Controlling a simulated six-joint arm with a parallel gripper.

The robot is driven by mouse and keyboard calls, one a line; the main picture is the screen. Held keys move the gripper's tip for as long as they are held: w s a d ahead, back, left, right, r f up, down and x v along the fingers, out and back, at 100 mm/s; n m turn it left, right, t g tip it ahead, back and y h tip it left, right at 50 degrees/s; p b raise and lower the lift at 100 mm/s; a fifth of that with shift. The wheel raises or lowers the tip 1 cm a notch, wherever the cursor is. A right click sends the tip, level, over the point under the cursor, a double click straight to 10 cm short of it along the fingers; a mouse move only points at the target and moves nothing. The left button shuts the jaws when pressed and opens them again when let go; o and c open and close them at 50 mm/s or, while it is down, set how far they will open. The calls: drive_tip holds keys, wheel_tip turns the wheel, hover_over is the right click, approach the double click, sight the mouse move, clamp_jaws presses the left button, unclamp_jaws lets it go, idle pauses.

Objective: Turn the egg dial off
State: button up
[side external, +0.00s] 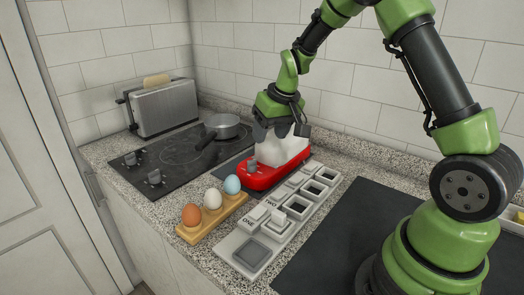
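A red egg cooker (262,182) stands on the counter near the back wall, with a whitish cover or contents (284,150) on top. A small grey dial (252,166) sits on its front left end. Its pointer setting is too small to read. My gripper (280,132) is above the cooker, pointing down, just over the whitish top and above and to the right of the dial. It hides part of the cooker's top. Whether it touches the top, and whether the fingers are open or shut, is unclear at this size.
A wooden holder (190,234) with brown, white and blue eggs stands in front of the cooker. A grey tray (229,245) with square compartments and labelled blocks lies to the right.

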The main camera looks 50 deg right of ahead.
sight(252, 161)
drive_tip(key=w+m+g, duration=0.1)
drive_tip(key=w+m, duration=0.1)
drive_tip(key=m, duration=0.3)
drive_tip(key=w+f+m+g, duration=0.1)
drive_tip(key=w+m, duration=0.1)
drive_tip(key=m, duration=0.3)
drive_tip(key=w+d+f+m+g, duration=0.1)
drive_tip(key=w+m, duration=0.1)
drive_tip(key=m, duration=0.3)
drive_tip(key=shift+w+g, duration=0.4)
drive_tip(key=shift+m, duration=0.3)
wheel_tip(252, 161, down, 10)
drive_tip(key=shift+r, duration=0.2)
